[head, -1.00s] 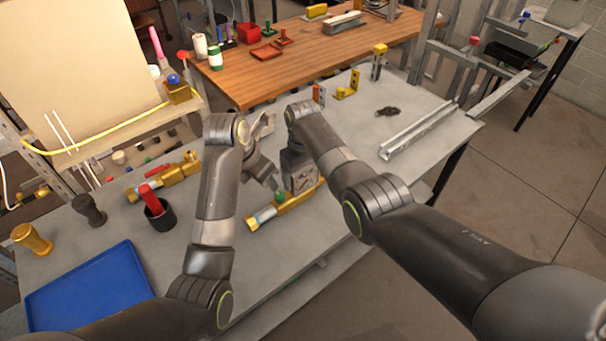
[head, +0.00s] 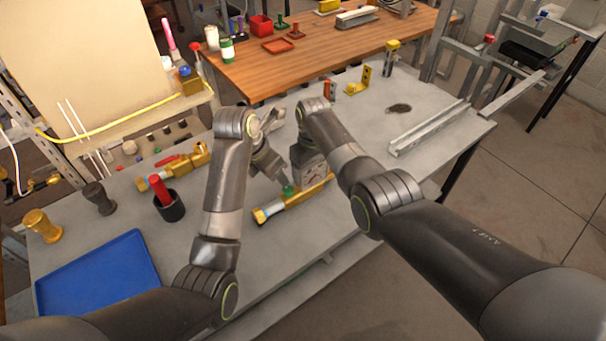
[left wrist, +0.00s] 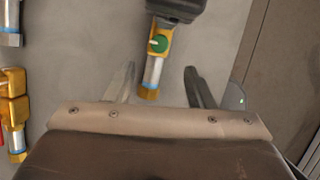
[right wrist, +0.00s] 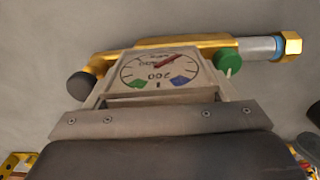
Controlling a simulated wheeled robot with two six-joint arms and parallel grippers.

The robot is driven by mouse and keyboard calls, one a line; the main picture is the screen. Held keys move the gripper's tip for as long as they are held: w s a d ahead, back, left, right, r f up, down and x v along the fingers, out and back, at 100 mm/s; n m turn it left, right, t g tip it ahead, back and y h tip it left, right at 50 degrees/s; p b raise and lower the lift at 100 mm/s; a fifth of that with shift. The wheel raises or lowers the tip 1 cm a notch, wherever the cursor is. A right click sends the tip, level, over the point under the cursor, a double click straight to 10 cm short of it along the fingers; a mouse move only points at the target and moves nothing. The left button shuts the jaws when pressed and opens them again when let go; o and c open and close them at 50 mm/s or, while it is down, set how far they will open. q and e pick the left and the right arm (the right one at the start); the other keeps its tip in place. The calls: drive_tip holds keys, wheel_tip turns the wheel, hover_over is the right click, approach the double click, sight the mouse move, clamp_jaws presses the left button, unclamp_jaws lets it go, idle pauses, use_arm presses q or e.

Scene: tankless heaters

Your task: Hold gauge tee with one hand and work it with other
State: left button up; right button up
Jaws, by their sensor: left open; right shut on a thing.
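The gauge tee lies on the grey workbench (head: 355,130); its brass body (head: 308,195) shows in the head view, with a green knob (head: 288,190) near its left end. In the right wrist view, the brass tee (right wrist: 165,44) has a dial gauge (right wrist: 158,72), the green knob (right wrist: 228,62) and a blue-banded end. My right gripper (right wrist: 158,80) is shut on the tee at its gauge, one finger on each side. My left gripper (left wrist: 160,85) is open, close to the knob (left wrist: 158,43); the tee's brass end (left wrist: 149,93) shows between its fingers without visible contact.
Another brass fitting (head: 180,165), a black cup (head: 168,207) with a red-handled item, a blue tray (head: 100,280) and dark and gold pieces stand left. A metal channel (head: 430,127) and yellow bracket (head: 357,80) lie right. The bench's front right is clear.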

use_arm(q)
drive_tip(key=m+h, duration=0.4)
drive_tip(key=h, duration=0.1)
approach(286, 189)
drive_tip(key=shift+s+d+f, duration=0.75)
drive_tip(key=shift+f, duration=0.25)
drive_tip(key=s+a+t+h, duration=0.1)
drive_tip(key=a+t+h, duration=0.25)
drive_tip(key=a, duration=0.25)
drive_tip(key=shift+g+h, duration=0.25)
drive_tip(key=shift+g, duration=0.2)
drive_tip(key=x, duration=1.2)
drive_tip(key=shift+s, duration=0.1)
drive_tip(key=shift+c, duration=0.3)
